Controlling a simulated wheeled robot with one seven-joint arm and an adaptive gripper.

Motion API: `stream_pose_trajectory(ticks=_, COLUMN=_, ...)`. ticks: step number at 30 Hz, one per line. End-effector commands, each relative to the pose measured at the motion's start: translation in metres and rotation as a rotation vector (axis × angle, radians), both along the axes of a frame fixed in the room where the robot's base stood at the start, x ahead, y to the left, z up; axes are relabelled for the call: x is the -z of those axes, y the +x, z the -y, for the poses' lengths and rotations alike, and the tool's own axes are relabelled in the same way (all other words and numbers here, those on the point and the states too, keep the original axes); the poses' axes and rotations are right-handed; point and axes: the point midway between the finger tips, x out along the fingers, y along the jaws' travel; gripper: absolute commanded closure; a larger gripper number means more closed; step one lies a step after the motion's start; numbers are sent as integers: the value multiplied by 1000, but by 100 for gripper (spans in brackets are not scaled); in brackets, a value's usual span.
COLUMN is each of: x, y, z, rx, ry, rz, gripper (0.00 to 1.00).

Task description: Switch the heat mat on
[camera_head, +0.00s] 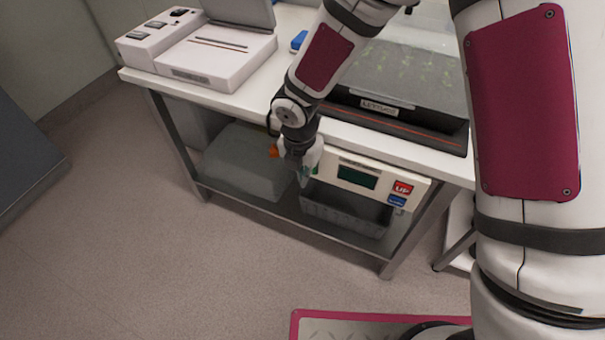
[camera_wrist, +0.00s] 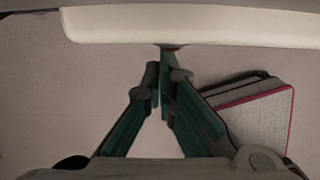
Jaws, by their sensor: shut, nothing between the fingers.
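A white control panel (camera_head: 418,190) hangs under the front edge of the bench. It has a dark green display (camera_head: 357,177), a red button marked UP (camera_head: 402,187) and a blue button (camera_head: 397,201). My gripper (camera_head: 305,178) is at the panel's left part and hides some of it. An orange part (camera_head: 273,150) shows just left of my gripper; I cannot tell what it belongs to. In the wrist view my fingers (camera_wrist: 164,68) are shut and empty, their tips at or close below a pale edge (camera_wrist: 190,25). Contact cannot be told. No heat mat switch is clearly visible.
A black tray (camera_head: 440,138) with an orange-red line and seedlings under a clear cover stands on the bench (camera_head: 245,100). A white instrument (camera_head: 210,70) is at the left. Grey bins (camera_head: 245,165) (camera_head: 345,210) sit on the lower shelf.

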Motion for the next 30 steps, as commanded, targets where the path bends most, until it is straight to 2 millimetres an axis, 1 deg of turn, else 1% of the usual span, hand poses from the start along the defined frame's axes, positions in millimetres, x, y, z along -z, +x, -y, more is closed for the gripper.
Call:
stream_pose_trajectory(ticks=6, x=3, y=6, z=3, rx=1, ry=0, rz=-2, gripper=100)
stream_pose_trajectory(ticks=15, x=4, y=7, z=2, rx=0, ry=0, rz=0, gripper=100)
stream_pose_trajectory(ticks=27, x=-11, y=6, z=2, rx=0, ry=1, rz=0, gripper=100)
stream_pose_trajectory(ticks=30, x=-12, y=6, z=2, rx=0, ry=1, rz=0, gripper=100)
